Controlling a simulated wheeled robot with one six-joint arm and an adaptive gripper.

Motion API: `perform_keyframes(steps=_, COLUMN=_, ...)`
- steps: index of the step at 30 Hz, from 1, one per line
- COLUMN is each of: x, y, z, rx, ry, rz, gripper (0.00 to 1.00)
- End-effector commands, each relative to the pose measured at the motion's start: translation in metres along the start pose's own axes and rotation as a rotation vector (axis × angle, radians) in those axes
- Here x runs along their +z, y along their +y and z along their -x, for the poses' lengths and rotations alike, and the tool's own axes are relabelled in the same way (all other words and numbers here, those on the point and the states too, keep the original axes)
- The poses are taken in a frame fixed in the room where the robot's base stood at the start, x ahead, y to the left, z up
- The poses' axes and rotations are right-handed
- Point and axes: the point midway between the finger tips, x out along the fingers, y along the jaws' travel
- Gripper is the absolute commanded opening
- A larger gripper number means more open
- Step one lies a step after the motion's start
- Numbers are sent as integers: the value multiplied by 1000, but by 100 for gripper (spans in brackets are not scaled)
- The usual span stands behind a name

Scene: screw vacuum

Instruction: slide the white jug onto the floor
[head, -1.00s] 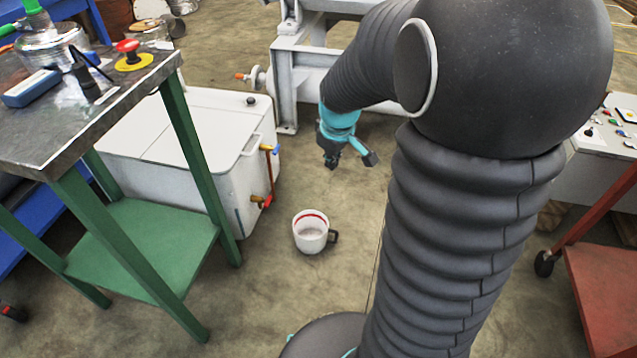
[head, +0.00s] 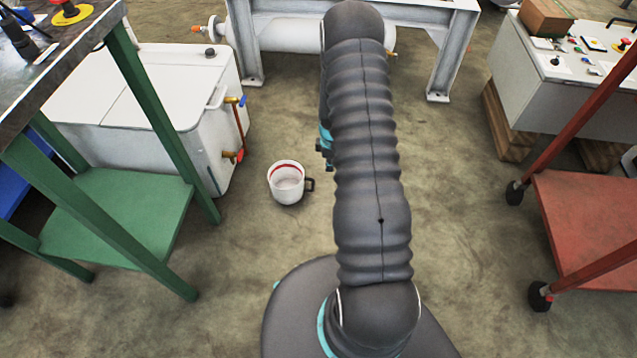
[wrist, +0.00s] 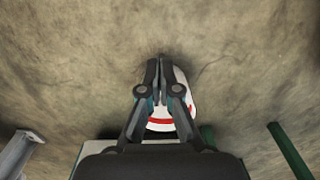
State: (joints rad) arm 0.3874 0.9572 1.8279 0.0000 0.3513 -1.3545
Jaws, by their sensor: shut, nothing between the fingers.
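The white jug (head: 286,186) stands upright on the bare floor, just right of the green-legged bench in the head view. It has a red band inside its rim and a dark handle on its right side. My gripper (head: 325,150) is mostly hidden behind my arm in the head view, a little up and right of the jug. In the wrist view my gripper (wrist: 159,64) is shut and empty. The jug (wrist: 182,79) shows there partly hidden behind the fingers, and I cannot tell how far off it is.
A green bench (head: 120,200) and a white tank (head: 135,90) with a coloured valve stand left of the jug. A white frame (head: 450,60) stands at the back. A red cart (head: 590,215) is on the right. Floor between is clear.

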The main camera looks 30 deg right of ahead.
Motion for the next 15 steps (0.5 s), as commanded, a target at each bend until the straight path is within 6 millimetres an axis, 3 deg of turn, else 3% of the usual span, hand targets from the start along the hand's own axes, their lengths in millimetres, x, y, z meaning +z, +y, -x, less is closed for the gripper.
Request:
perform_keyframes(steps=8, x=3, y=-2, z=-29, rx=-8, ry=-2, rz=13, gripper=0)
perform_keyframes(steps=15, x=3, y=-2, z=-72, rx=-8, ry=-2, rz=12, gripper=0)
